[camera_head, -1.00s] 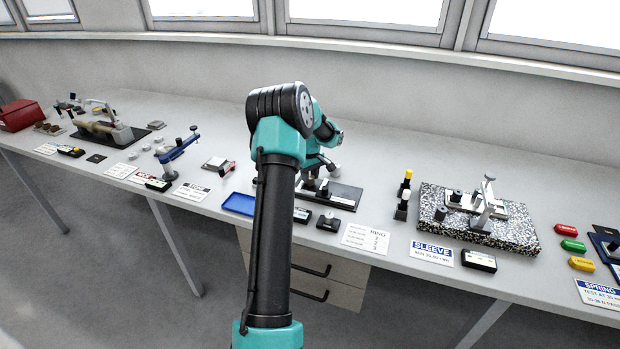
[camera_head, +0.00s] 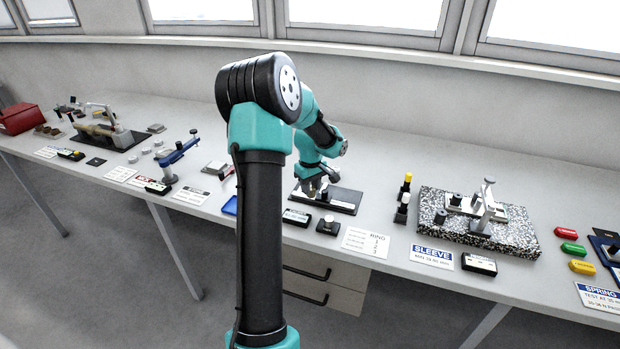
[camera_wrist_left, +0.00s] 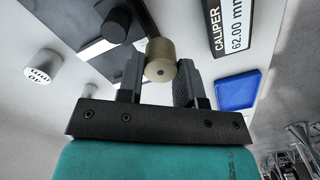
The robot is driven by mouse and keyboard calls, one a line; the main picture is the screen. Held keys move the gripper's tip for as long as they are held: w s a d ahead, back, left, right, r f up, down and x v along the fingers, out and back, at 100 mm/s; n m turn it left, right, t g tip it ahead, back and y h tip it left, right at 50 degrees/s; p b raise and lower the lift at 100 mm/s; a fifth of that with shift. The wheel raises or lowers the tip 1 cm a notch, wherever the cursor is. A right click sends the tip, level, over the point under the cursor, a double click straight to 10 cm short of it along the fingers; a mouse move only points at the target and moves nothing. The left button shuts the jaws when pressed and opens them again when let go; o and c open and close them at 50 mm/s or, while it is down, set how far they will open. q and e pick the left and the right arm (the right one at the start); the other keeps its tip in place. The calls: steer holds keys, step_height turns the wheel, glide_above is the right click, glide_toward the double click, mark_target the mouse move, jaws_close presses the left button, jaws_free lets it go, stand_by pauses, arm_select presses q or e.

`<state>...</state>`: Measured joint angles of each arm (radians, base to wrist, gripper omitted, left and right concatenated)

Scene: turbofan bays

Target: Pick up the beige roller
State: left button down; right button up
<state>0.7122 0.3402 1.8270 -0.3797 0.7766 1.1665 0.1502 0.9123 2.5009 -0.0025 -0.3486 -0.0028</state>
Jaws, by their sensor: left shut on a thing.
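The beige roller (camera_wrist_left: 160,61) is a short cylinder with a small hole in its end face. In the left wrist view it sits between the two fingers of my left gripper (camera_wrist_left: 160,76), which are shut on it. In the head view my left gripper (camera_head: 318,191) is over the black fixture plate (camera_head: 345,199) near the middle of the bench. The roller cannot be made out there, and its height above the plate is unclear. My right gripper is not in view.
A blue tray (camera_wrist_left: 237,89) and a caliper display (camera_wrist_left: 233,30) lie to the right in the wrist view. A round white piece (camera_wrist_left: 42,69) is at left. In the head view a granite block (camera_head: 515,238) stands to the right. Bare bench lies behind the fixture.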

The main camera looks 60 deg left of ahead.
mark_target(311, 197)
arm_select(q)
steer(key=s+d, duration=0.2)
steer(key=d, duration=0.1)
steer(key=s+d, duration=0.1)
steer(key=d, duration=0.1)
steer(key=shift+d+r, duration=0.25)
steer(key=shift+r, duration=0.05)
